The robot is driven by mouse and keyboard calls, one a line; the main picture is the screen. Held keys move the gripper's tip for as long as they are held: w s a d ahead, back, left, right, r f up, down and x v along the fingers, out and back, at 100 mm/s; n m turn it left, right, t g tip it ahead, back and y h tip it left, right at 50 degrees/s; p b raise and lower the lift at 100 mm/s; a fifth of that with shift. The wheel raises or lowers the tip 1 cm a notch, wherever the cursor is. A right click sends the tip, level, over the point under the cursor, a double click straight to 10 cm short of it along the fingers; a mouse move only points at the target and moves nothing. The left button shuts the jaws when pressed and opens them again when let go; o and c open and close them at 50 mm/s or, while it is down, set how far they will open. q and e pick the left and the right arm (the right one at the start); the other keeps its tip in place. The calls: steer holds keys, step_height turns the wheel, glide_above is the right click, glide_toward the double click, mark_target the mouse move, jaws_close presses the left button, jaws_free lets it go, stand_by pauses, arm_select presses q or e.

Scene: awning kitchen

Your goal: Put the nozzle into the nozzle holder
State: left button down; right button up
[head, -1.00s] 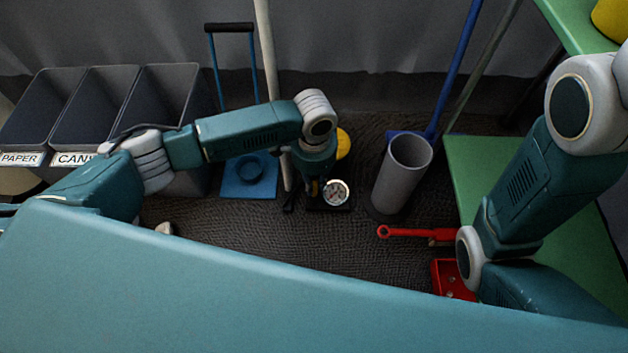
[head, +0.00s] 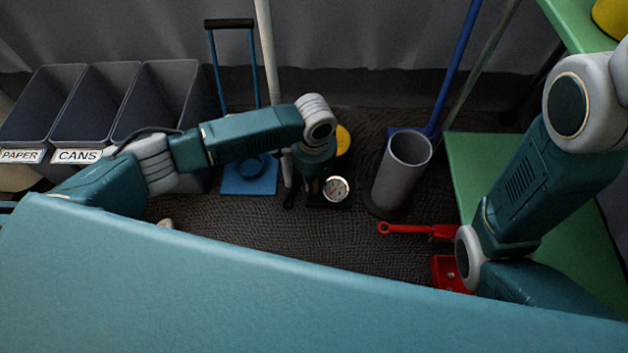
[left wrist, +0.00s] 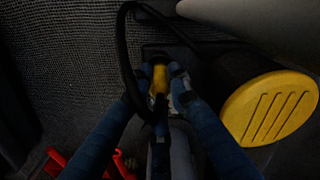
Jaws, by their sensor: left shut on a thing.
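My left gripper (left wrist: 165,95) is shut on the nozzle (left wrist: 159,80), a small piece with a yellow part, in the left wrist view. A black hose (left wrist: 128,55) loops beside it. In the head view my left gripper (head: 312,186) points down beside a floor device with a round gauge (head: 336,188), and my arm hides most of it. The device's dark body with a yellow ribbed end (left wrist: 270,108) lies right of the fingers in the left wrist view. I cannot clearly make out the nozzle holder. My right gripper is not in view.
A grey cylindrical bin (head: 402,172) stands right of the device. A blue dustpan (head: 248,178) lies left, with a pale pole beside it. Grey sorting bins (head: 160,95) stand far left. A red tool (head: 415,230) and red box (head: 452,274) lie near the green surface (head: 475,170).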

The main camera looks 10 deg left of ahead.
arm_select(q)
steer(key=shift+f, duration=0.3)
steer(key=c, duration=1)
jaws_free()
steer(key=shift+c, duration=0.2)
